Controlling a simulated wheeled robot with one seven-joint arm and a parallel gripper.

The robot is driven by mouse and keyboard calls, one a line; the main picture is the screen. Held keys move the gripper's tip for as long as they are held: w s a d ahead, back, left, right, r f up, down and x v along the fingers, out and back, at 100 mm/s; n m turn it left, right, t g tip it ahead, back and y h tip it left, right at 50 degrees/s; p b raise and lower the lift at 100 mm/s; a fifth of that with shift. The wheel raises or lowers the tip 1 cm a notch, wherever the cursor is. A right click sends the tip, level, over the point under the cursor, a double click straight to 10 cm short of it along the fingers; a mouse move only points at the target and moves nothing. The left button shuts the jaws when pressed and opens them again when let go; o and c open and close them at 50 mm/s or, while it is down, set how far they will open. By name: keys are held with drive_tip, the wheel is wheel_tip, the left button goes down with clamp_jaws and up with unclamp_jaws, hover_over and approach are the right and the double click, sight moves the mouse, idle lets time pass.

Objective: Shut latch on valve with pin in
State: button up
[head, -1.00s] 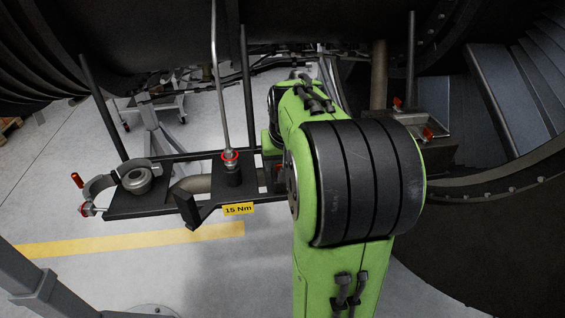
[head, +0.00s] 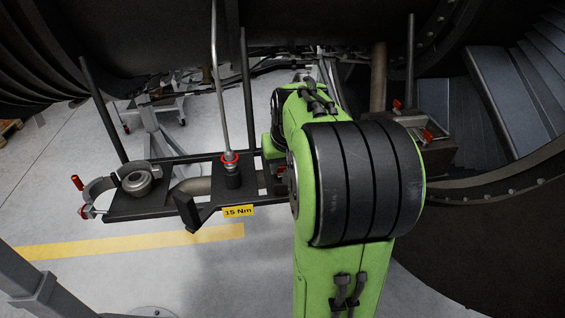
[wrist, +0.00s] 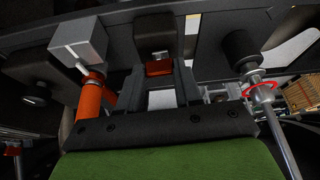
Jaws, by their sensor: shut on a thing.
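In the wrist view my gripper (wrist: 150,80) has its two dark fingers either side of a small red latch piece (wrist: 159,67) on a dark block, and is shut on it. Left of the fingers stands an orange-red cylinder (wrist: 90,100) under a grey block (wrist: 78,38), with a thin light pin between them. I cannot tell how far the latch is turned. In the head view my green arm hides the gripper and most of this spot; only a bit of red (head: 280,172) shows beside the arm.
A torque wrench (head: 229,157) with a red ring stands on the dark rack beside a "15 Nm" label (head: 238,211). An open clamp (head: 100,188) with a red handle is at the rack's left end. A tray (head: 436,122) with red tabs lies right of my arm.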

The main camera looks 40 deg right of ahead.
drive_tip(key=n+y, duration=0.1)
drive_tip(key=n, duration=0.3)
drive_tip(key=shift+d+t+p, duration=0.15)
drive_tip(key=shift+t+p, duration=0.2)
drive_tip(key=shift+t, duration=0.05)
drive_tip(key=n+y+p, duration=0.1)
drive_tip(key=n+y, duration=0.1)
drive_tip(key=n, duration=0.2)
drive_tip(key=shift+d+r+n, duration=0.1)
drive_tip(key=shift+n, duration=0.2)
drive_tip(key=n+y+p, duration=0.1)
drive_tip(key=n, duration=0.1)
drive_tip(key=n+g+p, duration=0.1)
drive_tip(key=n, duration=0.1)
drive_tip(key=shift+d+y+p, duration=0.15)
drive_tip(key=shift+y+p, duration=0.15)
drive_tip(key=shift+y, duration=0.1)
drive_tip(key=shift+w+n+g+y+p, duration=0.1)
drive_tip(key=shift+n+g+y+p, duration=0.3)
drive_tip(key=shift+n, duration=0.75)
drive_tip(key=shift+w+n+g+y+p, duration=0.15)
drive_tip(key=shift+n+p, duration=0.35)
drive_tip(key=shift+n, duration=0.65)
drive_tip(key=shift+s, duration=0.1)
drive_tip(key=o, duration=1)
drive_tip(key=shift+o, duration=0.2)
